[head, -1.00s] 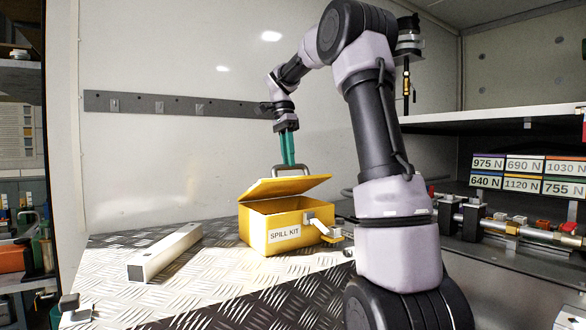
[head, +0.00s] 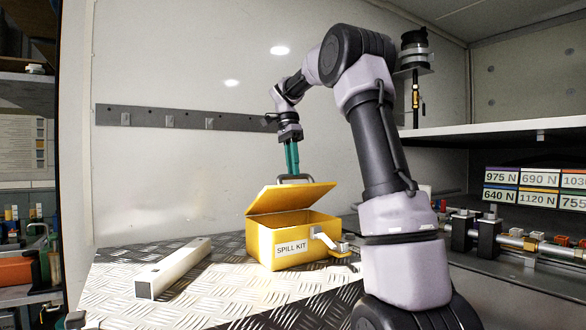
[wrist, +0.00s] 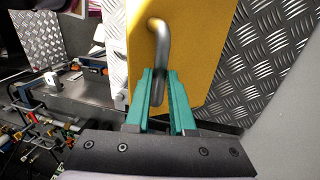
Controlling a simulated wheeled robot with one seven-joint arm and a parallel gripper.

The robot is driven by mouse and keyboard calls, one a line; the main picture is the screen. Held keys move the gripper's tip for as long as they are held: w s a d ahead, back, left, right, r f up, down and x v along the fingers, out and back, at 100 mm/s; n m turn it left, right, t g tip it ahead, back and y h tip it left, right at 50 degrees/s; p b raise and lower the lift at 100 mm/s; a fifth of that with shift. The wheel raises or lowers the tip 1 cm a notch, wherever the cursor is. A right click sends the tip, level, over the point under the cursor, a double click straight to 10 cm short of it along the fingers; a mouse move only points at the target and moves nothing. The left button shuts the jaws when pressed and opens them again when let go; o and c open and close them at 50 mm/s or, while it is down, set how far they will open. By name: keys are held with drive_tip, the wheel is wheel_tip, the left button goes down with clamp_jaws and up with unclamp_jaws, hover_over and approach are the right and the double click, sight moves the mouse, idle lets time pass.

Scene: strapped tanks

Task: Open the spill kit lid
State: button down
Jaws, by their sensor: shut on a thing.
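The yellow spill kit box (head: 284,246), labelled SPILL KIT, stands on the metal bench. Its yellow lid (head: 290,200) is raised part way and slopes up to the right, with a gap over the box's front. The grey lid handle (head: 294,178) shows behind the lid's upper edge; in the wrist view the bent metal handle (wrist: 160,45) stands against the yellow lid (wrist: 195,50). My gripper (head: 291,172) has teal fingers shut on this handle, seen from close in the wrist view (wrist: 160,95). A latch (head: 325,240) hangs at the box's front right. The box's inside is mostly hidden.
A pale square bar (head: 173,268) lies on the treadplate bench (head: 225,290) left of the box. A grey rail (head: 180,117) runs along the back wall. A shelf (head: 500,130) and pipework (head: 500,240) are at the right.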

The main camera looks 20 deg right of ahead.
idle(0.5)
drive_tip(key=c, duration=0.8)
unclamp_jaws()
drive_tip(key=shift+o, duration=0.2)
wheel_tip(320, 180, up, 11)
drive_tip(key=w, duration=0.2)
drive_tip(key=shift+a+f, duration=0.2)
